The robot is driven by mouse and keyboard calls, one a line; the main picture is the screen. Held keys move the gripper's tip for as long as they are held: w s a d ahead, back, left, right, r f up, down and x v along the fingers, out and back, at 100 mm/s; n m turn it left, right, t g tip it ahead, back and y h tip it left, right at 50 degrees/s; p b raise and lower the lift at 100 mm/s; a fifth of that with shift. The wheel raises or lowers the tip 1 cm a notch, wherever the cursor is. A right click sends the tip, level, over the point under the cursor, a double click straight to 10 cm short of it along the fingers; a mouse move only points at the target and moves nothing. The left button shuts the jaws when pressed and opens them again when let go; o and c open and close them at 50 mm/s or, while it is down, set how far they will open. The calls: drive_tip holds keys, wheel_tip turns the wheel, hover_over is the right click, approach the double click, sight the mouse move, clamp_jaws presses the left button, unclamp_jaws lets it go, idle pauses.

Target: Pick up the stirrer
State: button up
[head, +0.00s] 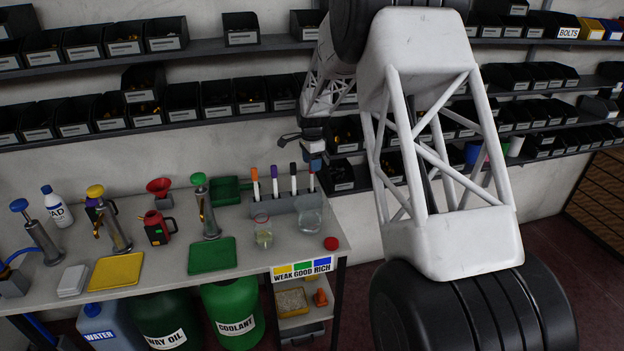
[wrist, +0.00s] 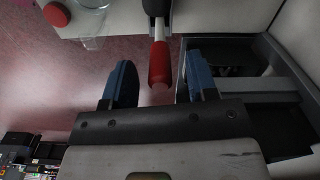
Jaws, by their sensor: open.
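My gripper (head: 314,160) is above the right end of a grey rack (head: 290,205) on the bench. Its blue fingers are open in the wrist view (wrist: 160,82). A white stick with a red end (wrist: 160,65) shows between the fingers, with a gap on both sides. In the head view this red-topped stick (head: 311,181) stands upright in the rack, right under my gripper. Sticks with orange (head: 255,184), purple (head: 275,181) and black (head: 293,181) tops stand beside it. No label marks which one is the stirrer.
Two clear beakers, one on the left (head: 263,236) and one on the right (head: 309,219), stand before the rack. A red disc (head: 331,243) lies near the bench's right edge. A green tray (head: 213,256) and a green-topped pump (head: 206,205) are left. Bin shelves line the wall behind.

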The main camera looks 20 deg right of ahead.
sight(312, 183)
drive_tip(key=shift+f, duration=1.35)
clamp_jaws()
drive_tip(key=shift+r, duration=0.15)
